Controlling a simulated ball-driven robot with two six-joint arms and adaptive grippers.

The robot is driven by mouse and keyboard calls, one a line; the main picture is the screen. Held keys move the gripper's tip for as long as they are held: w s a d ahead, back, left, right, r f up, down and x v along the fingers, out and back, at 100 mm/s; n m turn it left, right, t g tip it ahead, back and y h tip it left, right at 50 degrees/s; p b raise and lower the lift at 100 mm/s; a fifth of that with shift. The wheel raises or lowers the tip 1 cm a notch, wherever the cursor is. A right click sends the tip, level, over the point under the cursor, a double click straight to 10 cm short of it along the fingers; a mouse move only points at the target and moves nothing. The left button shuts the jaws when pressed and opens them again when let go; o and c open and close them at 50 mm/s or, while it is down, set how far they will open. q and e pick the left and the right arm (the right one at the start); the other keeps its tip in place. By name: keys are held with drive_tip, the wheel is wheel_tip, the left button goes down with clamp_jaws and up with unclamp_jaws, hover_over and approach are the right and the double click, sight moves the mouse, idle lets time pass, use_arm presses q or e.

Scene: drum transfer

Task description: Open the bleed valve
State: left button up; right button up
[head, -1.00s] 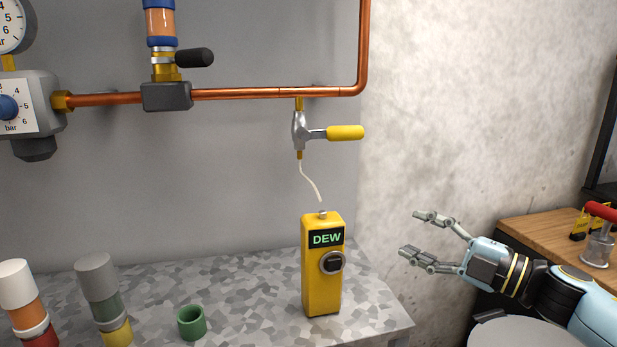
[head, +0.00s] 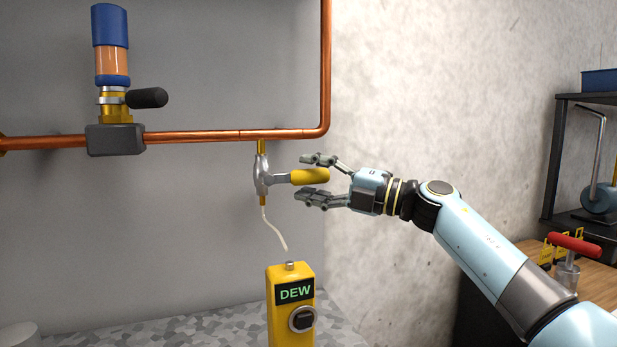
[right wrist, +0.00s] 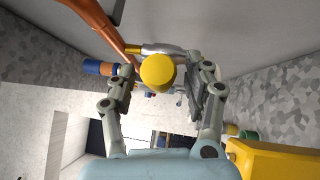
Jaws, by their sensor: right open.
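The bleed valve (head: 262,177) hangs under the copper pipe, with a silver body and a yellow lever handle (head: 309,176) pointing right. My right gripper (head: 313,178) is open, its fingers above and below the handle's outer end in the head view. In the right wrist view the round yellow handle end (right wrist: 158,72) lies between the two spread fingers (right wrist: 160,85). I see no clear contact. A pale tube (head: 275,230) hangs from the valve towards the yellow DEW meter (head: 291,305). My left gripper is not in view.
The copper pipe (head: 215,135) runs along the grey wall and bends upward right of the valve. A black-handled valve (head: 147,98) with a blue and orange cylinder (head: 112,50) is at left. A bench with a red-handled tool (head: 574,244) stands at right.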

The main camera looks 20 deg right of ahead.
drive_tip(key=shift+w+a, duration=0.3)
clamp_jaws()
drive_tip(key=shift+r, duration=0.1)
